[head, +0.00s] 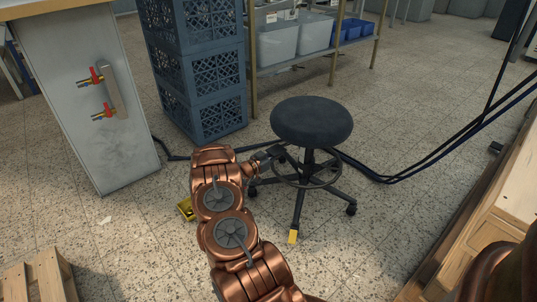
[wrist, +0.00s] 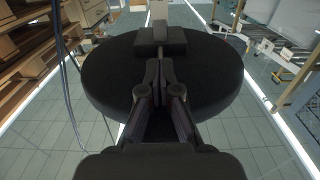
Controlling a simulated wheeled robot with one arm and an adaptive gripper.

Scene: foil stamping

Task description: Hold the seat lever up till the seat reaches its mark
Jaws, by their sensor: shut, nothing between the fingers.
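The stool has a round dark seat (head: 311,121) on a black post with a foot ring (head: 325,180) and a wheeled base. In the wrist view the seat (wrist: 110,80) is a broad dark disc behind my gripper (wrist: 159,65), with a dark block (wrist: 174,42) and a pale post beyond the fingertips. My gripper's fingers are together with nothing between them. In the head view my gripper (head: 272,154) is at the seat's left, just below its rim. I cannot make out the lever or the height mark, nor whether the fingers touch the stool.
Stacked blue crates (head: 205,75) and a shelf with bins (head: 314,34) stand behind. A grey cabinet (head: 106,125) is at left, and cables (head: 384,178) run along the floor at right. A yellow object (head: 186,208) lies beside my arm. Wooden pallets are at the front corners.

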